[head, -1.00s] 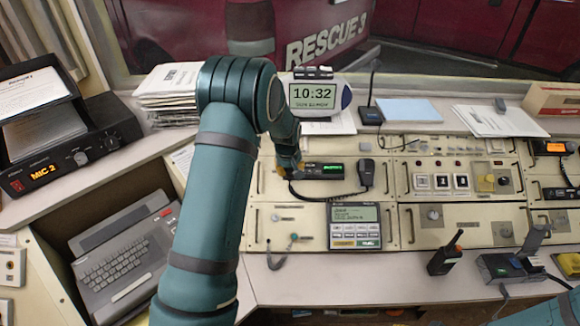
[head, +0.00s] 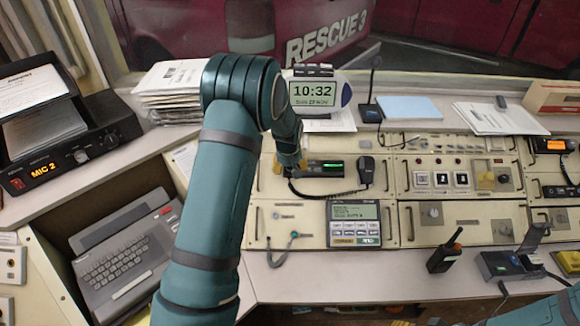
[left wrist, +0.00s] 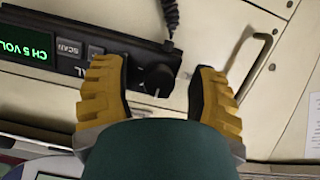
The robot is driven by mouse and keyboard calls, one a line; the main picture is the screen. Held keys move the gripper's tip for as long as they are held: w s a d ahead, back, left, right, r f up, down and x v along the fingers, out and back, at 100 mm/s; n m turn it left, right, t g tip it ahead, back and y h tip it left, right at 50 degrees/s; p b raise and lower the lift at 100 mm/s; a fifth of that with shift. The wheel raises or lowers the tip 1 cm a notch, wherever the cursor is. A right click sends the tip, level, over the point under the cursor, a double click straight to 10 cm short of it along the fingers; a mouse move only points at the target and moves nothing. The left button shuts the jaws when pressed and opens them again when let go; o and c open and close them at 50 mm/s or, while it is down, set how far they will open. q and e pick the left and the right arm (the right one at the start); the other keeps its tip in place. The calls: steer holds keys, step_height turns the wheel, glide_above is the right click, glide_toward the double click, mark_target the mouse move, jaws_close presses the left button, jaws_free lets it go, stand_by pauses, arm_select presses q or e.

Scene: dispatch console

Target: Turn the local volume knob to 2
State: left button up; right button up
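The black radio unit (head: 325,168) with a green display sits in the upper left console panel. In the left wrist view the radio (left wrist: 70,48) appears upside down, its display reading "CH 5 VOL" with the rest cut off. A round black knob (left wrist: 154,78) with a small pale mark is at its end. My left gripper (left wrist: 157,68) is open, its yellow fingers on either side of the knob with gaps. I cannot tell how far down they reach. In the head view my left gripper (head: 290,163) hides the knob. My right gripper is out of view.
A handset (head: 365,171) with a coiled cord hangs right of the radio. A metal handle (left wrist: 255,65) stands beside the right finger. A keypad unit (head: 355,223) lies below, and a clock (head: 312,93) stands behind. A handheld radio (head: 444,251) stands on the desk.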

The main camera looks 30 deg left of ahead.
arm_select(q)
steer(key=shift+r, duration=0.15)
steer(key=v, duration=1.1)
steer(key=shift+r, duration=0.4)
steer(key=shift+s+f, duration=0.1)
steer(key=shift+s, duration=0.1)
